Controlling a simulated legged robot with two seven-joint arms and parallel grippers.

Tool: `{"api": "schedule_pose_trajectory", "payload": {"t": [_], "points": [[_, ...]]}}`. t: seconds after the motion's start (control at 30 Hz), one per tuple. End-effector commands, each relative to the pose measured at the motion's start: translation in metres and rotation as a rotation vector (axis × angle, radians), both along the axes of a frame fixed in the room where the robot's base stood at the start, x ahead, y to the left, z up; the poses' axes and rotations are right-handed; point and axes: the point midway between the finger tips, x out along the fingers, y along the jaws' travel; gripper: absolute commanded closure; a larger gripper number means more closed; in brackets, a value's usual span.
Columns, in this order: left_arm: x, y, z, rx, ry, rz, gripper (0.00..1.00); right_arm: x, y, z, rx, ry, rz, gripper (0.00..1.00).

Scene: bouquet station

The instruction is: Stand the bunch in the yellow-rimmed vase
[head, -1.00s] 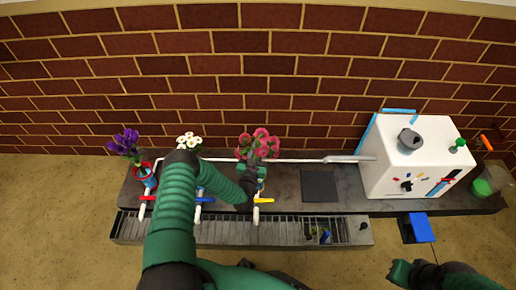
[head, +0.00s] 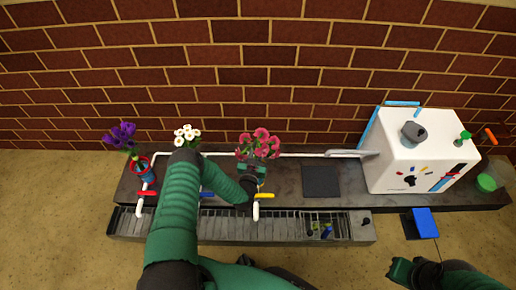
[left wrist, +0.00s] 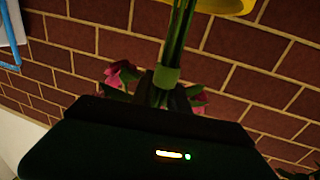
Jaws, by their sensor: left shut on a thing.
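The bunch of pink-red flowers (head: 259,145) is above the counter, upright, in the head view. My left gripper (head: 254,174) is shut on its stems below the blooms. In the left wrist view, which is upside down, the green stems (left wrist: 177,35) run past a green band (left wrist: 166,77) toward the top edge. The yellow-rimmed vase (left wrist: 225,6) shows only part of its rim there, close to the stems. I cannot tell whether the stem ends are inside it. My right gripper (head: 399,271) is at the lower right, apart from everything; its jaws are unclear.
Purple flowers (head: 122,136) stand in a red vase (head: 143,166) at the left, and white flowers (head: 187,133) stand beside my left arm. Taps with red (head: 147,193) and yellow (head: 264,196) handles line the counter front. A white box machine (head: 420,155) stands right; a dark mat (head: 321,181) is clear.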

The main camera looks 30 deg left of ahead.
Motion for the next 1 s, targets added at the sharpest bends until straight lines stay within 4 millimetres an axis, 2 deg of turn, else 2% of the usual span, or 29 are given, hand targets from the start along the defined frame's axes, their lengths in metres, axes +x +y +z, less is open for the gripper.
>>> {"api": "schedule_pose_trajectory", "payload": {"t": [0.9,0.93,1.0], "points": [[0.0,0.0001,-0.0084,0.0,-0.001,0.0,1.0,0.0,0.0,-0.0063,0.0,0.0,0.0,1.0],[0.0,0.0001,-0.0084,0.0,-0.001,0.0,0.78,0.0,0.0,-0.0063,0.0,0.0,0.0,1.0],[0.0001,0.0,-0.0084,0.0,-0.001,0.0,0.69,-0.0001,0.0,-0.0063,0.0,0.0,0.0,1.0]]}}
